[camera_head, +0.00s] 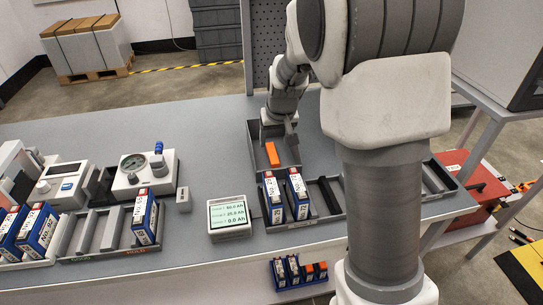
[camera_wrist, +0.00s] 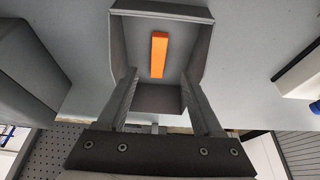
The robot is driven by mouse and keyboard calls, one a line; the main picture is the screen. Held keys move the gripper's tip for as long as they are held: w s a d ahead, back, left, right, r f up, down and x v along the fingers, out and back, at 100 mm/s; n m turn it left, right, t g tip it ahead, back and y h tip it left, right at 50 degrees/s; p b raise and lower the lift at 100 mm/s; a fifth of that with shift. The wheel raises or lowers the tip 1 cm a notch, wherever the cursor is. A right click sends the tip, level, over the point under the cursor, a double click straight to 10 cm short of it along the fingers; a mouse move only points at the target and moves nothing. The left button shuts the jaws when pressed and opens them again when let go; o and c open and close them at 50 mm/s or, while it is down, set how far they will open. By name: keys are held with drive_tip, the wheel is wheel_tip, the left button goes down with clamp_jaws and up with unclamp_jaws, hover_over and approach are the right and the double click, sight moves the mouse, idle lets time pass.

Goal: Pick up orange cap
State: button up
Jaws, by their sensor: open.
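The orange cap (camera_head: 272,154) is a small narrow orange bar lying in a grey open bin (camera_head: 253,133) on the table. In the wrist view the orange cap (camera_wrist: 158,55) lies on the floor of the bin (camera_wrist: 204,50), running roughly lengthwise away from me. My gripper (camera_head: 285,128) is above the back part of the bin. In the wrist view my gripper (camera_wrist: 163,80) has its two fingers spread wide, with nothing between them, and the cap shows beyond the fingertips in the gap. The gripper does not appear to touch the cap.
A tray (camera_head: 326,208) with blue-and-white battery modules (camera_head: 298,194) stands just in front of the bin. A display (camera_head: 229,217) reads Ah values to the left. Another slotted tray (camera_head: 92,243) and a gauge device (camera_head: 143,172) stand further left. The table between has free room.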

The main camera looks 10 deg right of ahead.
sight(273, 153)
drive_tip(key=x, duration=0.3)
drive_tip(key=shift+w+f+b, duration=0.1)
drive_tip(key=shift+f+b, duration=0.1)
drive_tip(key=shift+b, duration=0.1)
drive_tip(key=shift+w+b+x, duration=0.2)
drive_tip(key=shift+b+x, duration=0.2)
drive_tip(key=shift+x, duration=0.95)
drive_tip(key=shift+w+b+x, duration=0.25)
drive_tip(key=shift+b+x, duration=0.15)
drive_tip(key=shift+x, duration=0.95)
drive_tip(key=shift+d+r, duration=0.15)
drive_tip(key=shift+r, duration=0.1)
clamp_jaws()
